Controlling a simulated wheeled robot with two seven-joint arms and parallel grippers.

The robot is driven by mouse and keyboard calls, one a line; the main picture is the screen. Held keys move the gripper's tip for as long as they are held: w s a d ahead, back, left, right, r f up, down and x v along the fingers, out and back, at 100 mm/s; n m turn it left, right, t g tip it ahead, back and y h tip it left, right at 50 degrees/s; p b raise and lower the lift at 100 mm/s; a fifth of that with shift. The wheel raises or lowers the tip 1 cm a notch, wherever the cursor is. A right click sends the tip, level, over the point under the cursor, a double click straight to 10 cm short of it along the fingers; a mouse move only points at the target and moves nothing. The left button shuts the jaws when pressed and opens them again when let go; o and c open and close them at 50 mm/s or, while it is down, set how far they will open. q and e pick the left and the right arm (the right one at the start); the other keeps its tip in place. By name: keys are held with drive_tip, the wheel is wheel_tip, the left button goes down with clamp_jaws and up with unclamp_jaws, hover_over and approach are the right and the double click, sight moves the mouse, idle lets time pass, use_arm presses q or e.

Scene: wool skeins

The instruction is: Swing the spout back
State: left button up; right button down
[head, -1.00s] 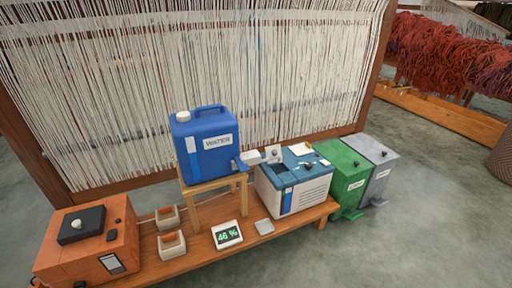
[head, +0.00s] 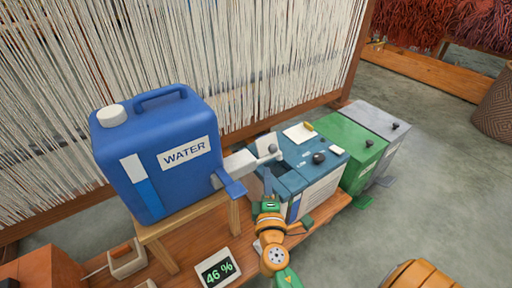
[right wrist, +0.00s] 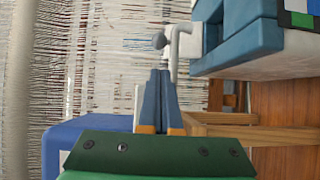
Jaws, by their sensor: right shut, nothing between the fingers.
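The blue water container (head: 165,165) stands on a wooden stool. A small round knob (head: 272,148) is at the spout's outer end. My right gripper (head: 268,176) is shut and empty, just below and in front of the spout's end. In the right wrist view its closed fingers (right wrist: 160,75) point at the pale bent spout pipe (right wrist: 176,50) and knob (right wrist: 159,40). I cannot tell whether they touch. My left gripper is not in view.
A green bin (head: 352,145) and a grey bin (head: 378,128) stand right of the machine. A display reading 46 % (head: 217,268) lies on the bench at the front. The loom's white threads (head: 250,50) rise behind.

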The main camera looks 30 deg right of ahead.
sight(265, 158)
drive_tip(key=shift+w+r, duration=0.1)
drive_tip(key=shift+r, duration=0.15)
drive_tip(key=x, duration=0.9)
drive_tip(key=shift+d, duration=0.1)
drive_tip(key=shift+w+d, duration=0.25)
drive_tip(key=shift+w, duration=0.15)
